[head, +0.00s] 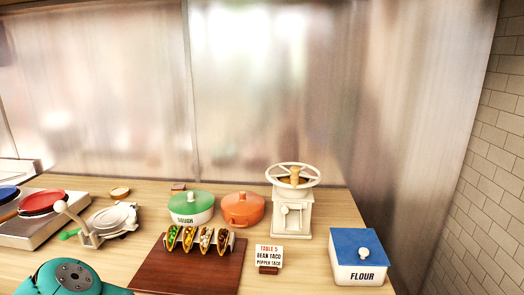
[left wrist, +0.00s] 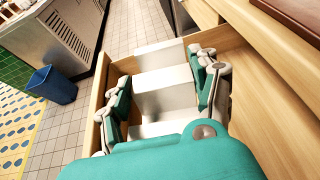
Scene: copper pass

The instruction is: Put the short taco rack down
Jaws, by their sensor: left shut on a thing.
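The short taco rack (left wrist: 165,90), a pale metal piece with folded, step-like faces, is between the fingers of my left gripper (left wrist: 162,95) in the left wrist view. The gripper is shut on it, with a teal finger on each side. Rack and fingers are at an open wooden drawer (left wrist: 101,95), within its walls as seen from above. I cannot tell whether the rack touches the drawer floor. The left gripper is outside the head view, where only a teal part of my arm shows. My right gripper is in neither view.
On the counter, another rack with several filled tacos (head: 200,240) stands on a brown board (head: 150,272). Behind are a green-lidded pot (head: 190,205), an orange pot (head: 243,210) and a grinder (head: 291,215). An order card (head: 269,255) and flour box (head: 358,258) stand right. A blue bin (left wrist: 52,85) is on the floor.

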